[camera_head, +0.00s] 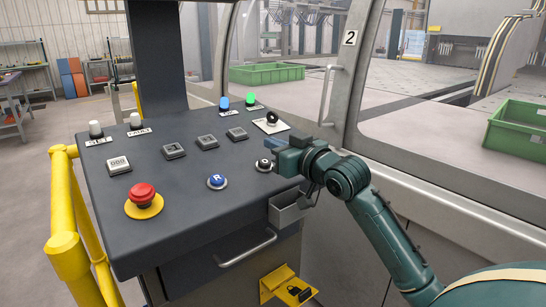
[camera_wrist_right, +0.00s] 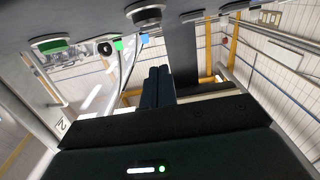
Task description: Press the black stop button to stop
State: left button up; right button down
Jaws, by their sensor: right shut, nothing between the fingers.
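The black button (camera_head: 264,163) sits in a pale ring near the right front of the dark sloped control panel (camera_head: 185,225). My right gripper (camera_head: 272,143) reaches in from the right, its fingers shut and empty. In the head view its fingertips appear just behind and above the black button; I cannot tell whether they touch the panel. In the right wrist view the shut fingers (camera_wrist_right: 160,86) point away from the camera, with the panel's underside-up buttons along the top edge. My left gripper is not in view.
A blue button (camera_head: 216,181) and a red emergency stop (camera_head: 143,196) on a yellow base lie left of the black button. Yellow railing (camera_head: 67,235) borders the left, and a handle (camera_head: 247,248) projects below the panel.

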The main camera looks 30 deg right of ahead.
aim_at(273, 176)
jog(key=f, duration=0.3)
jog(key=shift+w+f, duration=0.25)
jog(key=shift+w, duration=0.1)
jog(key=shift+w+f, duration=0.1)
jog(key=shift+f, duration=0.15)
